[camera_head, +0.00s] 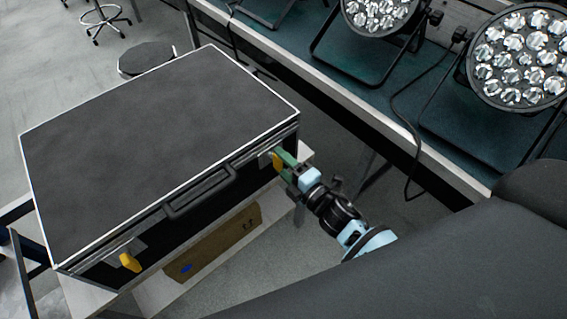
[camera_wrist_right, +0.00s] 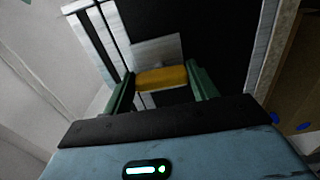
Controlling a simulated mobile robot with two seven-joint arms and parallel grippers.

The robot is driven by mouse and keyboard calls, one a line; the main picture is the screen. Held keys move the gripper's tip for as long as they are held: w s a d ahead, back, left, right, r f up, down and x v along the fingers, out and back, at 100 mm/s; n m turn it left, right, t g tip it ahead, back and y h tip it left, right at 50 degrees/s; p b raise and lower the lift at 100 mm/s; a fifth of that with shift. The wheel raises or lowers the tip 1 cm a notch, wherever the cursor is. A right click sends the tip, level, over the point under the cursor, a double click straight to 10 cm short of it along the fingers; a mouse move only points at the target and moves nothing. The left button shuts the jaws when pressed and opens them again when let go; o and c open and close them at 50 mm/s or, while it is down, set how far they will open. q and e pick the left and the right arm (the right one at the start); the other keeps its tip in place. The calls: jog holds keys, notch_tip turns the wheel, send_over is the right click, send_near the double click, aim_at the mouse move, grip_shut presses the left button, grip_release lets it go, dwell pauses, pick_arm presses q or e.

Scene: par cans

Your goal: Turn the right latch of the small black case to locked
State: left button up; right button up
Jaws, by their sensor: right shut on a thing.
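The black case (camera_head: 160,140) stands closed on a pale stand, with silver edges and a handle (camera_head: 200,193) on its front. Its right latch (camera_head: 277,161) is a yellow piece on a metal plate at the right end of the front. My right gripper (camera_head: 283,158) is at this latch. In the right wrist view the yellow latch (camera_wrist_right: 161,78) lies between the two green fingers (camera_wrist_right: 163,88), which are shut on it. The other yellow latch (camera_head: 130,262) is at the front's left end, free. My left gripper is not in view.
A cardboard box (camera_head: 215,243) sits below the case's front. A bench (camera_head: 400,135) with several par cans (camera_head: 519,58) and a hanging black cable (camera_head: 412,130) runs along the right. A round stool (camera_head: 146,58) stands behind the case.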

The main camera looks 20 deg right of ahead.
jog(key=o, duration=1)
jog(key=v, duration=0.8)
